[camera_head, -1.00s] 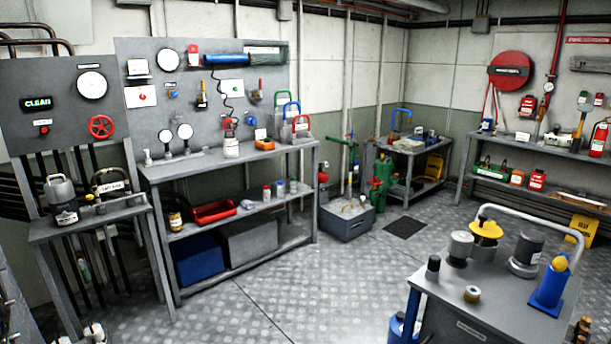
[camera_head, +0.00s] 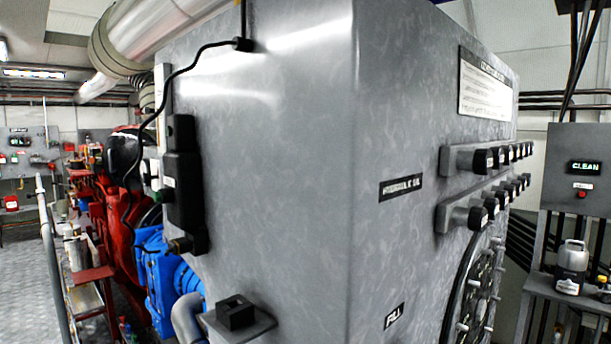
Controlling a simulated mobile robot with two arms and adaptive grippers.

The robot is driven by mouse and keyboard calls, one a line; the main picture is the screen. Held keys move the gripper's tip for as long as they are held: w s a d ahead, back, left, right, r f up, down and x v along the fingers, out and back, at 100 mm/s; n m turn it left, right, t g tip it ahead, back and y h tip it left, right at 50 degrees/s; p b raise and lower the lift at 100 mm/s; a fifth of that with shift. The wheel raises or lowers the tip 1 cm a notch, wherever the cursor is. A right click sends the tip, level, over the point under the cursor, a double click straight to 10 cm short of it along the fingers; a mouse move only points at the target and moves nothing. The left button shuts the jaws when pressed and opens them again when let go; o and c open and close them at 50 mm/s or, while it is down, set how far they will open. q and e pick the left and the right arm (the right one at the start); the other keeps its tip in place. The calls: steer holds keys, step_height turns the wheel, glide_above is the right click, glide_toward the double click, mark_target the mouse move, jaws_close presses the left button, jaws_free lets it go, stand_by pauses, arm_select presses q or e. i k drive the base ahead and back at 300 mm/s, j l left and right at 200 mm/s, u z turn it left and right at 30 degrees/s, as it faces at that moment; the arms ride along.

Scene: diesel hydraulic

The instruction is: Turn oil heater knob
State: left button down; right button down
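I cannot make out a thing clearly marked as the oil heater knob. A large grey metal tank (camera_head: 275,150) fills the middle of the head view, with a small label reading like "hydraulic oil" (camera_head: 401,188) on its right face. A black box-shaped unit (camera_head: 183,185) is fixed upright on the tank's left face, with a black cable (camera_head: 165,90) running up from it. A small black block (camera_head: 236,312) sits on a grey bracket low on the tank. Neither of my grippers is in view.
Two rows of black-capped fittings (camera_head: 484,160) and a round bolted cover (camera_head: 478,290) stick out on the tank's right face. A red engine (camera_head: 122,190) and blue pump (camera_head: 153,275) stand at left. A "CLEAN" panel (camera_head: 582,190) stands at right. Floor shows at far left.

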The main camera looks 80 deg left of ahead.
mark_target(146, 177)
steer(key=u, duration=3.45)
